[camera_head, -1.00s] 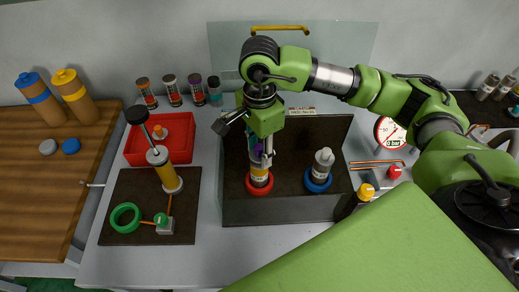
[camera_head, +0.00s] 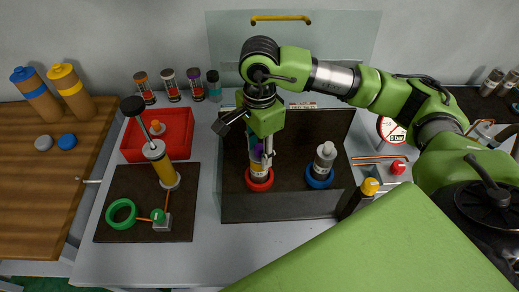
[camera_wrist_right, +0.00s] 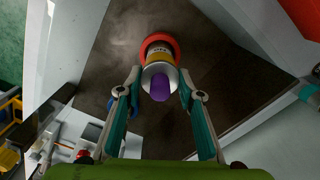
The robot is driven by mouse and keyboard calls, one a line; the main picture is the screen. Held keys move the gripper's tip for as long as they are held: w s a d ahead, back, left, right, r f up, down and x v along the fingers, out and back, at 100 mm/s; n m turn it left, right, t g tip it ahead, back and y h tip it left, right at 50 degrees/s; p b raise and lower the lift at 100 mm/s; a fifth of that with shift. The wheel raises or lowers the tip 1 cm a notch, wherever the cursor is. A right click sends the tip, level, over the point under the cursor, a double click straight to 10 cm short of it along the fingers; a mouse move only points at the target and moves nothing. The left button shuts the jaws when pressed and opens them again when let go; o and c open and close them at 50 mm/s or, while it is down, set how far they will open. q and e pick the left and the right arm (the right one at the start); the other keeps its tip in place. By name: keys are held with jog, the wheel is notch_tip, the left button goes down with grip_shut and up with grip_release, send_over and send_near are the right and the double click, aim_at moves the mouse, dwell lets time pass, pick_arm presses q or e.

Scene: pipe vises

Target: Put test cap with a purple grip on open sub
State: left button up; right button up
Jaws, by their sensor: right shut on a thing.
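The test cap has a purple grip (camera_wrist_right: 158,89), between my right gripper's fingers in the right wrist view. In the head view the purple (camera_head: 257,152) shows only partly, behind the fingers. My right gripper (camera_wrist_right: 160,78) is shut on the cap. It is directly above a pale sub with a yellow band (camera_head: 259,173), upright in a red ring (camera_head: 259,182). The cap appears lined up with this sub; I cannot tell whether it is fully seated. A grey-topped sub (camera_head: 325,158) stands in a blue ring (camera_head: 319,178) to the right. My left gripper is not in view.
A dark open box (camera_head: 280,206) surrounds both subs, with a clear panel (camera_head: 230,50) behind. Left are a red tray (camera_head: 178,150) and a dark mat (camera_head: 120,185) with a pump (camera_head: 158,160) and green ring (camera_head: 121,213). Several small capped bottles (camera_head: 170,88) stand behind.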

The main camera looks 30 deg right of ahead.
aim_at(260, 147)
jog(key=o, duration=1.3)
notch_tip(260, 147, up, 12)
